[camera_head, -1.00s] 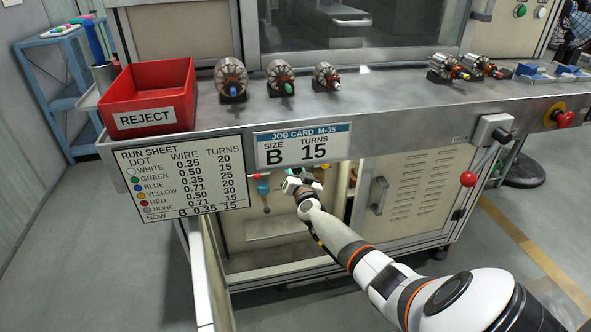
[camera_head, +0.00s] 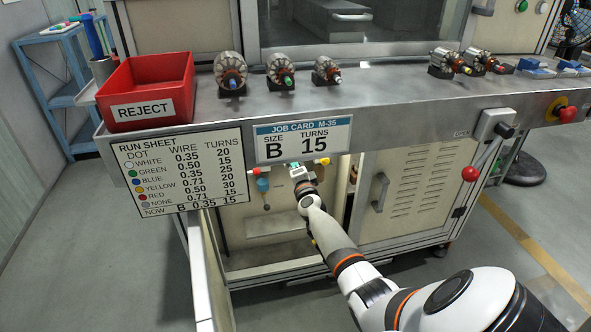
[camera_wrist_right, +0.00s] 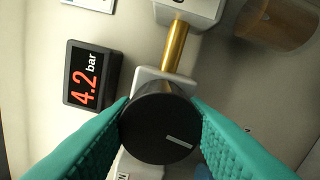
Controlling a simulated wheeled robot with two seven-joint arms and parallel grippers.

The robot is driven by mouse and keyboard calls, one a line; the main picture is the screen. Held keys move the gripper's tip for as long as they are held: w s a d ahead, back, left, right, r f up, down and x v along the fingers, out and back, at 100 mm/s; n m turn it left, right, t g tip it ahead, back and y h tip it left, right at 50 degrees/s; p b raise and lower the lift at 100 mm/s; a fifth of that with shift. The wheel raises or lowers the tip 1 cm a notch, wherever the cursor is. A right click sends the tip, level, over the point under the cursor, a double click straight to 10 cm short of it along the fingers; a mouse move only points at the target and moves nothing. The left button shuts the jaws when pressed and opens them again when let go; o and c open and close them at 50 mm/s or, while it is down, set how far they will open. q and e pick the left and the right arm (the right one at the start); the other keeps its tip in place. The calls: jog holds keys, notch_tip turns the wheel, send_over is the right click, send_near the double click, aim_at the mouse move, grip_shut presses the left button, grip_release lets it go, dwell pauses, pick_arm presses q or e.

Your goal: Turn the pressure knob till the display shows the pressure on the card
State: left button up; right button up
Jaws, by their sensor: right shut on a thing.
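The black pressure knob (camera_wrist_right: 160,128) with a white index mark sits between the teal fingers of my right gripper (camera_wrist_right: 163,110) in the right wrist view. The gripper is shut on the knob. The display (camera_wrist_right: 92,78) beside it reads 4.2 bar in orange, sideways in this view. A white card (camera_wrist_right: 90,4) is cut off at the top edge, so I cannot read its value. In the head view my right gripper (camera_head: 298,172) reaches under the bench's front edge, below the job card; the knob and display cannot be made out there. My left gripper is out of view.
A brass tube (camera_wrist_right: 175,45) and grey fitting (camera_wrist_right: 190,8) lie close to the knob. In the head view the job card (camera_head: 303,140) and run sheet (camera_head: 185,170) hang just above and left. A red-ball lever (camera_head: 470,173) stands to the right.

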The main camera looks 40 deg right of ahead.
jog(key=shift+m, duration=0.5)
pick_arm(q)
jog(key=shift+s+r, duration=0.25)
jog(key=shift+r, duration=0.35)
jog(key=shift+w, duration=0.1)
pick_arm(e)
jog(key=o, duration=1)
jog(key=shift+c, duration=0.2)
jog(key=shift+s, duration=0.15)
pick_arm(q)
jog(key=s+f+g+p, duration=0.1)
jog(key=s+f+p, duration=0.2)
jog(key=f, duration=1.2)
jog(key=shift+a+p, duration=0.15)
jog(key=shift+p, duration=0.55)
pick_arm(e)
jog(key=v, duration=1.1)
jog(key=shift+s+a, duration=0.15)
jog(key=shift+s, duration=0.2)
